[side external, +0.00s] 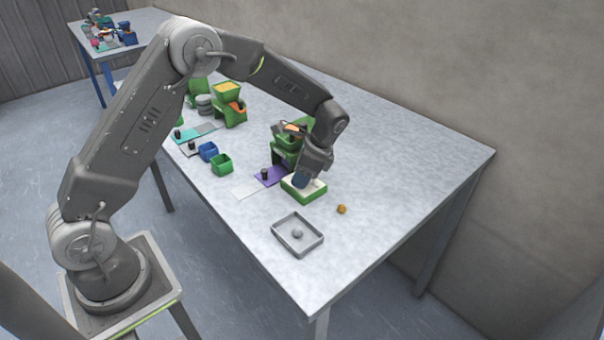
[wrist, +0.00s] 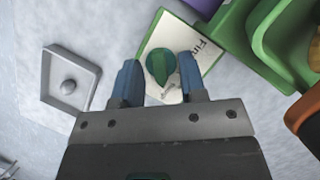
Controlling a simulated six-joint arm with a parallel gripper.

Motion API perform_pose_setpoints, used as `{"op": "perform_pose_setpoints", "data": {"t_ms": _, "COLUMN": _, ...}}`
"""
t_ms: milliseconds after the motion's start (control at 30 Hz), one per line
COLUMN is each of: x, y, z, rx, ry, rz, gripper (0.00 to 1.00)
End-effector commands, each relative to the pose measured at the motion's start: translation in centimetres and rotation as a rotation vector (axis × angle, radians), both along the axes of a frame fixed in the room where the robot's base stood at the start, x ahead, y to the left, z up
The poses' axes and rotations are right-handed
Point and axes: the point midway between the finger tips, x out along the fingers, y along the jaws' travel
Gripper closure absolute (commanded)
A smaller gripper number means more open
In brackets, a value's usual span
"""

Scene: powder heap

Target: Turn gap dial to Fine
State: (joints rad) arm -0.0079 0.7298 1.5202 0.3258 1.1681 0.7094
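The gap dial is a round green knob (wrist: 159,66) with a raised ridge, on a cream panel (wrist: 154,38). The word "Fine" is printed on the panel to the dial's right; any other label is hidden. In the side view the green-edged panel (side external: 292,194) lies on the table in front of a green machine (side external: 284,155). My gripper (wrist: 159,64) is open, with its blue fingers apart on either side of the dial in the picture. I cannot tell whether they touch it. In the side view my gripper (side external: 302,180) is low over the panel and hides the dial.
A grey tray (side external: 275,228) with a small knob-like lump stands in front of the panel. A small orange-brown piece (side external: 342,209) lies to the right. A purple pad (side external: 270,177) and green and blue bins (side external: 221,164) are to the left. The table's right side is clear.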

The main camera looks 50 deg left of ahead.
Motion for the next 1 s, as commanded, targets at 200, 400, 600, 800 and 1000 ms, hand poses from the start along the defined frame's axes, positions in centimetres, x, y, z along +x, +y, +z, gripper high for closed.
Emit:
{"op": "perform_pose_setpoints", "data": {"t_ms": 200, "x": 0.01, "y": -0.02, "z": 0.02, "rx": 0.0, "ry": 0.0, "rz": 0.0, "gripper": 0.76}}
{"op": "perform_pose_setpoints", "data": {"t_ms": 400, "x": 0.0, "y": -0.02, "z": 0.01, "rx": 0.0, "ry": 0.0, "rz": 0.0, "gripper": 0.95}}
{"op": "perform_pose_setpoints", "data": {"t_ms": 600, "x": 0.0, "y": 0.01, "z": -0.02, "rx": 0.0, "ry": 0.001, "rz": 0.0, "gripper": 1.0}}
{"op": "perform_pose_setpoints", "data": {"t_ms": 800, "x": 0.05, "y": 0.12, "z": -0.12, "rx": 0.0, "ry": 0.003, "rz": 0.155, "gripper": 1.0}}
{"op": "perform_pose_setpoints", "data": {"t_ms": 1000, "x": 0.1, "y": 0.21, "z": -0.13, "rx": 0.001, "ry": 0.003, "rz": 0.371, "gripper": 1.0}}
